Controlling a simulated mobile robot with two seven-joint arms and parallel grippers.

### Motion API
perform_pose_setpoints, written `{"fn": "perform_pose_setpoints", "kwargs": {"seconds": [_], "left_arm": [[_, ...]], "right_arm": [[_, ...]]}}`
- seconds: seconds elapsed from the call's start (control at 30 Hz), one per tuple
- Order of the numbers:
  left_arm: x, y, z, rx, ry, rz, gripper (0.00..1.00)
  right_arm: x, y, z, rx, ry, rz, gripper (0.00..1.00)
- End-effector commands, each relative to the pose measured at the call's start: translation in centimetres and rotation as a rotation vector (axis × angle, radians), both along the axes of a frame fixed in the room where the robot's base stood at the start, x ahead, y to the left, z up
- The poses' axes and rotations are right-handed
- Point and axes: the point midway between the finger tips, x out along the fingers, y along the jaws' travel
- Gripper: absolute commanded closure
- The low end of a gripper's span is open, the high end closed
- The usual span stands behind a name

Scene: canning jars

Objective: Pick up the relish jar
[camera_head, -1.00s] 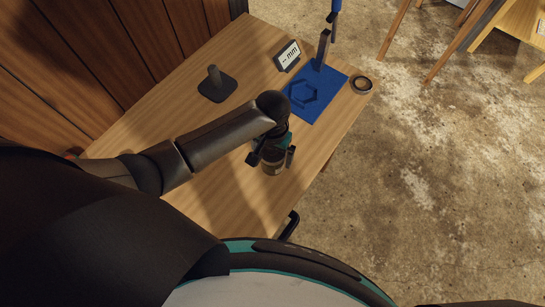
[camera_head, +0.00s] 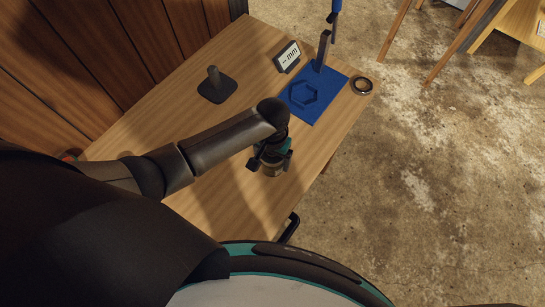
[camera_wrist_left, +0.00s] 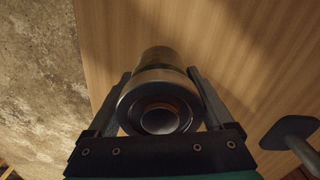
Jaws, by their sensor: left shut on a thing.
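The relish jar (camera_wrist_left: 157,82) stands between the two fingers of my left gripper in the left wrist view, its round dark-rimmed lid facing the camera. My left gripper (camera_wrist_left: 162,95) is shut on it, with a finger along each side. In the head view my left gripper (camera_head: 271,164) is over the front right part of the table, and the jar (camera_head: 271,171) shows only in part below it. I cannot tell whether the jar touches the table.
The wooden table (camera_head: 225,195) holds a dark post on a base (camera_head: 214,86), a small display (camera_head: 288,57), a blue mat (camera_head: 325,88) with a hexagon outline and an upright tool, and a dark ring (camera_head: 362,85).

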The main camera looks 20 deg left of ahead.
Motion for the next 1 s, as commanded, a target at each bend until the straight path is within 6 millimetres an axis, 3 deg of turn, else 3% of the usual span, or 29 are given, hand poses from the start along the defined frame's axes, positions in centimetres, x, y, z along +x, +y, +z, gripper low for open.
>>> {"fn": "perform_pose_setpoints", "kwargs": {"seconds": [0.03,0.33,0.77,1.0], "left_arm": [[0.0,0.0,0.0,0.0,0.0,0.0,0.68],[0.0,0.0,0.0,0.001,0.0,0.0,1.0],[0.1,0.0,0.9,-0.001,-0.003,0.0,1.0],[0.2,0.0,5.0,-0.003,-0.006,0.0,1.0]], "right_arm": [[0.0,0.0,0.0,0.0,0.0,0.0,1.0],[0.0,0.0,0.0,0.0,-0.001,0.0,1.0],[0.0,-0.1,0.3,-0.001,0.0,0.0,1.0],[0.0,-0.1,1.6,-0.002,0.0,0.0,1.0]]}}
